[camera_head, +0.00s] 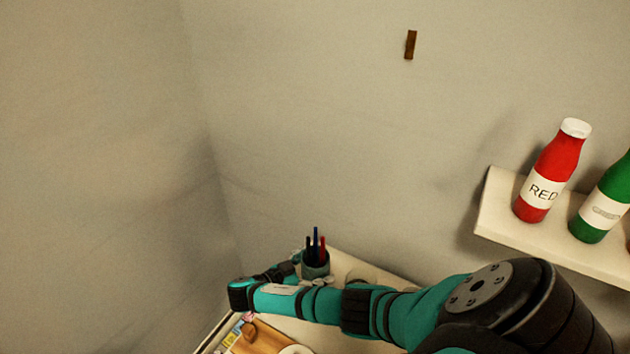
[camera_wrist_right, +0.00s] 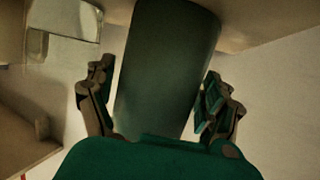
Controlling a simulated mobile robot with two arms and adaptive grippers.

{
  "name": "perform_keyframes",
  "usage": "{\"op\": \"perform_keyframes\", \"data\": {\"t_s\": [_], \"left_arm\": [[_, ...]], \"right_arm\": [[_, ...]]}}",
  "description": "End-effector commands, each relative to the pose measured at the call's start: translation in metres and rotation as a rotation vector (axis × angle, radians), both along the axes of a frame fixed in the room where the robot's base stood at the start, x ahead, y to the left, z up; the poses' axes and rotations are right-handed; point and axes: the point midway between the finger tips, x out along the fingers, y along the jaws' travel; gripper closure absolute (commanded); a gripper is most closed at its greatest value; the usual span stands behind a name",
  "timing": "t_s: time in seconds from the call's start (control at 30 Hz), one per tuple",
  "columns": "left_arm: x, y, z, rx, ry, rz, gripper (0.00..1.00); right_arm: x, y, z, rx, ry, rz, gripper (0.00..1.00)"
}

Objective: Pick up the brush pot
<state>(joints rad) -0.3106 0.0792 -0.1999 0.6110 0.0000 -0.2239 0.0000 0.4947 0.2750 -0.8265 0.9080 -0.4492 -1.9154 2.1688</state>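The brush pot (camera_head: 315,266) is a dark green cup with several pens or brushes standing in it. It stands upright on a pale surface near the wall corner in the head view. My right gripper (camera_head: 297,267) is at the pot, partly hidden by my own arm. In the right wrist view the pot (camera_wrist_right: 165,70) fills the middle, between the two fingers of my right gripper (camera_wrist_right: 160,92). The fingers are spread on either side of it, with a narrow gap at the left; contact at the right is unclear. My left gripper is not in view.
A wall shelf (camera_head: 505,222) at the right holds a red bottle (camera_head: 550,172) and a green bottle (camera_head: 605,205). Below my arm lie a brown wooden item (camera_head: 262,338) and small colourful things. Walls stand close behind and left of the pot.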

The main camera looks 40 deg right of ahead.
Motion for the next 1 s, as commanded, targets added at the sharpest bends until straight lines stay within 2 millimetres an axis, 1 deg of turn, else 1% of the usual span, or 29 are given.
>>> {"op": "perform_keyframes", "data": {"t_s": [0.03,0.17,0.3,0.37,0.43,0.53,0.77,0.87,0.97,1.0], "left_arm": [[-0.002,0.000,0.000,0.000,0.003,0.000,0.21],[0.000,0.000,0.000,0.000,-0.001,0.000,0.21],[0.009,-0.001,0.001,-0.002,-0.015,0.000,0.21],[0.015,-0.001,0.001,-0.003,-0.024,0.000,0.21],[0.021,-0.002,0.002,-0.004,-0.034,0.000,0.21],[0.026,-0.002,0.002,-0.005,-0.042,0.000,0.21],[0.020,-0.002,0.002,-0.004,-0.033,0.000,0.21],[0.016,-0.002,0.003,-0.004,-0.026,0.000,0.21],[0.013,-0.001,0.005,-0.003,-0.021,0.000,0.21],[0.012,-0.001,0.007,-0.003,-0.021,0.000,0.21]], "right_arm": [[0.000,0.000,0.000,0.000,0.000,0.000,0.24],[0.000,0.000,0.000,0.000,0.000,0.000,0.41],[0.000,0.000,0.000,0.000,0.000,0.000,0.59],[0.000,0.000,0.000,0.000,0.000,0.000,0.66],[0.000,0.000,0.000,0.000,0.000,0.000,0.66],[0.000,0.000,0.000,0.000,0.000,0.000,0.66],[0.000,0.000,0.002,0.000,-0.001,0.000,0.66],[0.000,0.000,0.008,0.000,-0.001,0.001,0.66],[0.001,0.000,0.020,0.000,-0.002,0.001,0.66],[0.001,0.000,0.027,0.001,-0.004,0.001,0.66]]}}
